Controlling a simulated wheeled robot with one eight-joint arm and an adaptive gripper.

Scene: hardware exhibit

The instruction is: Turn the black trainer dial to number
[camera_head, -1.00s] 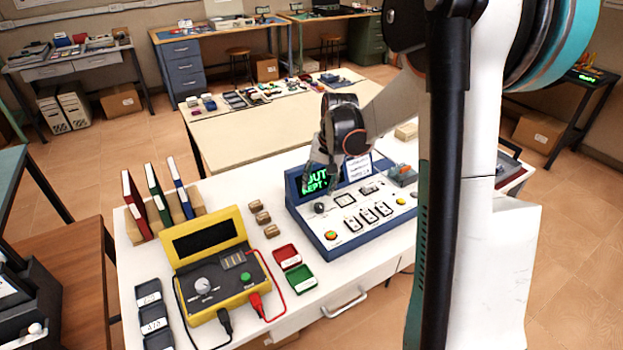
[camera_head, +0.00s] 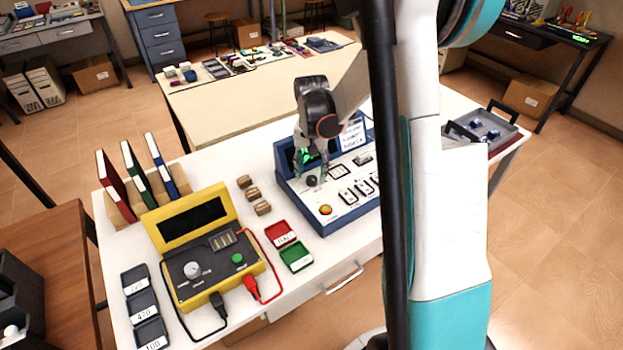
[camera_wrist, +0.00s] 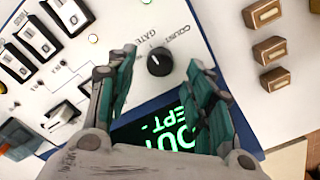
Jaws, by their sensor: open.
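The black trainer dial (camera_wrist: 160,61) is a round knob with a white pointer line, on the white panel of the blue trainer box. The words COUNT and GATE are printed beside it in the wrist view. In the head view the dial (camera_head: 312,180) sits at the left of the panel. My gripper (camera_wrist: 165,66) is open, with its teal-padded fingers on either side of the dial in the wrist view. In the head view my gripper (camera_head: 311,168) is just above the dial. I cannot tell whether it touches. The green-lit screen (camera_wrist: 165,130) is partly hidden by the fingers.
A yellow meter (camera_head: 207,250) with leads stands left of the trainer box (camera_head: 318,218). Red (camera_head: 281,234) and green (camera_head: 296,256) trays and small wooden blocks (camera_head: 253,194) lie between them. White switches (camera_wrist: 38,38) are on the panel near the dial.

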